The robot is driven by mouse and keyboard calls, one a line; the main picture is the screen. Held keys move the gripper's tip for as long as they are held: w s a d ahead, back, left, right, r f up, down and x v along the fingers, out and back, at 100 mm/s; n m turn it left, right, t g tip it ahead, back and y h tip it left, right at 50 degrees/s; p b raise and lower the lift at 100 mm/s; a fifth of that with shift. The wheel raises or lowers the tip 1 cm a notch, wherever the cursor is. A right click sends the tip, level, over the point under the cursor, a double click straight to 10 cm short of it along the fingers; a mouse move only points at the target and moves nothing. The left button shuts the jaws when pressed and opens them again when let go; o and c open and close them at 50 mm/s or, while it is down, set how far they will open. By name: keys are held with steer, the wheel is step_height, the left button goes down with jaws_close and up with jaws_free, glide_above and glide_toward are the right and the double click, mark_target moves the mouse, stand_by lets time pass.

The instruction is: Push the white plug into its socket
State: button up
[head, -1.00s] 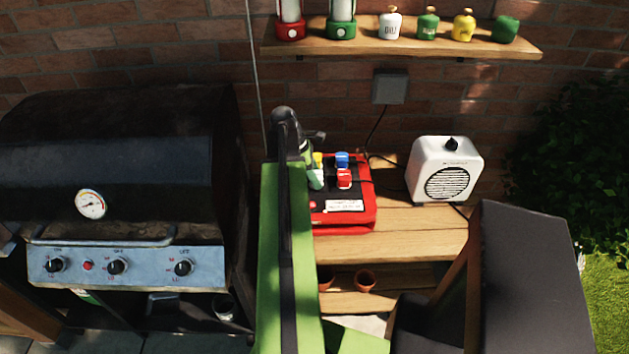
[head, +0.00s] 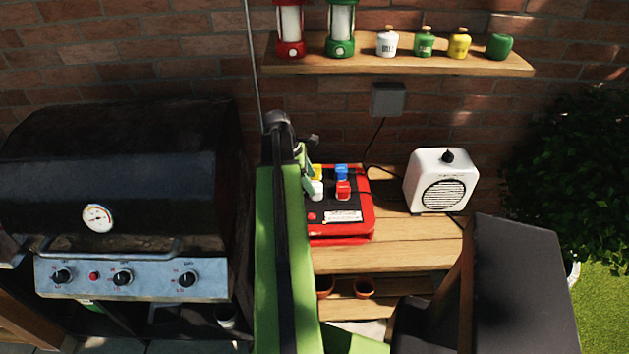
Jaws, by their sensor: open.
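The red power box (head: 358,232) with a black top stands on the wooden table. A white plug (head: 317,190) is at the left of its top, partly hidden by my gripper. Whether it sits in its socket cannot be told. A yellow plug (head: 316,171), a blue plug (head: 341,171) and a red plug (head: 343,190) stand behind and to the right of it. My gripper (head: 308,186) is open, pointing down close at the left of the white plug. I cannot tell if they touch.
A white radio-like heater (head: 440,181) stands on the table (head: 400,258) right of the box, with dark cables between. A grill (head: 110,180) is at the left. A shelf (head: 400,66) with lanterns and canisters hangs above. The table front right is clear.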

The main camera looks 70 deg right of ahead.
steer(key=p+v, duration=0.5)
steer(key=v, duration=0.2)
steer(key=shift+r, duration=0.25)
